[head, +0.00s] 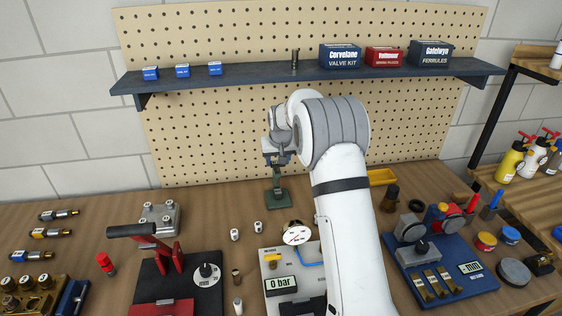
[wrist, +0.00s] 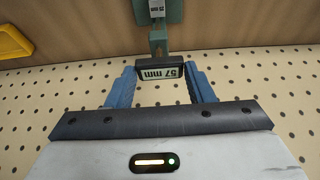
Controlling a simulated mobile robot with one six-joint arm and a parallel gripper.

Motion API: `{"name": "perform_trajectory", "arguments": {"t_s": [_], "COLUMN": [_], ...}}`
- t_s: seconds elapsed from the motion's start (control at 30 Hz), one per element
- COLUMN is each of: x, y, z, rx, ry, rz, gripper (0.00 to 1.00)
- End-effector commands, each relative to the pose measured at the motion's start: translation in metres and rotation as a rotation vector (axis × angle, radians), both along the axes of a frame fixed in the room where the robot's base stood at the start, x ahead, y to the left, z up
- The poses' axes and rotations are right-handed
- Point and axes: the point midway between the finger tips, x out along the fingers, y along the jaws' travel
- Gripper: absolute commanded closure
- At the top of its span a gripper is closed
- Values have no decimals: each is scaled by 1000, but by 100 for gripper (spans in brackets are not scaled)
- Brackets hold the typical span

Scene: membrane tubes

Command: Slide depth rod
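The depth gauge is a slim green post (head: 277,183) on a green base (head: 278,198), upright near the back of the bench; the base also shows in the wrist view (wrist: 175,10). A dark slider with a readout (wrist: 160,73) sits on it, showing upside-down digits that look like 57 mm. A small plate marked 25 mm (wrist: 157,8) is at the base. My gripper (head: 277,157) is at the upper part of the post. In the wrist view its blue fingers (wrist: 160,70) lie against both sides of the readout. The rod's upper end is hidden.
A shelf (head: 260,79) with small boxes runs along the pegboard behind. A red-handled press (head: 165,260), a 0 bar panel (head: 282,284) and a blue fixture board (head: 440,275) stand in front. A yellow bin (head: 382,177) is to the right.

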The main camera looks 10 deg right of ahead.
Motion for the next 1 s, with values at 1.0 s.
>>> {"name": "perform_trajectory", "arguments": {"t_s": [1.0], "x": [-27], "y": [0], "z": [65], "rx": [0], "ry": [-2], "rz": [0], "gripper": [31]}}
